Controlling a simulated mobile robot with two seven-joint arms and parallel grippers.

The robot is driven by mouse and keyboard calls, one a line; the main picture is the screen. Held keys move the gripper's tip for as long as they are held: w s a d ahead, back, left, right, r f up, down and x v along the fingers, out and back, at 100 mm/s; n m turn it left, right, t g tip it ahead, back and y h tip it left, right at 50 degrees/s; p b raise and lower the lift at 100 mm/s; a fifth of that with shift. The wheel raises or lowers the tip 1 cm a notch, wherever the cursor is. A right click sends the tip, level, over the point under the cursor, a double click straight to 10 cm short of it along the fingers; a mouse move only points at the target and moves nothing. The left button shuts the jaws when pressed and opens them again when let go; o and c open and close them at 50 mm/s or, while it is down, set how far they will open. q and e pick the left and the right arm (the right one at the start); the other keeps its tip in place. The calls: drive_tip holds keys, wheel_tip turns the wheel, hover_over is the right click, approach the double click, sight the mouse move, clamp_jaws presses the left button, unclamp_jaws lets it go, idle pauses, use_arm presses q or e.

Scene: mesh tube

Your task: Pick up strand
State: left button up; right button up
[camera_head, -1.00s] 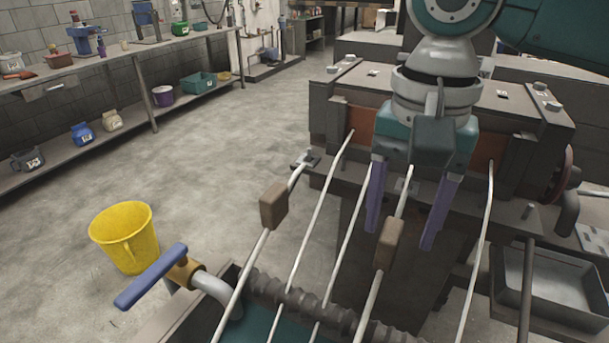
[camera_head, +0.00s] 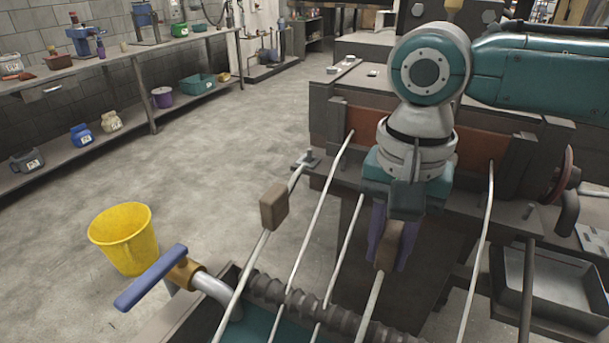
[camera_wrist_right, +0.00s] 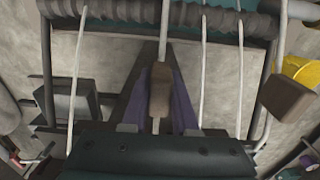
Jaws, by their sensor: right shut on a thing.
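Several pale strands run from the dark machine (camera_head: 345,125) toward the ribbed roller (camera_head: 300,300) at the front. One strand (camera_head: 370,306) carries a brown block (camera_head: 387,258), and my right gripper (camera_head: 394,246) is shut on that block from above, its purple fingers on either side. In the right wrist view the block (camera_wrist_right: 160,90) sits between the purple fingers, with the strand (camera_wrist_right: 165,35) running up to the roller. A second brown block (camera_head: 273,207) sits on the thicker left rod, apart from my gripper. My left gripper is not in view.
A blue-handled valve (camera_head: 150,277) stands at the front left, beside a yellow bucket (camera_head: 126,238) on the floor. Other strands, such as the right one (camera_head: 483,235), run close on both sides of my gripper. A grey tray (camera_head: 545,295) is at the right.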

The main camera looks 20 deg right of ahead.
clamp_jaws()
wheel_tip(320, 180, up, 24)
drive_tip(key=p, duration=0.9)
drive_tip(key=shift+r, duration=0.25)
idle(0.5)
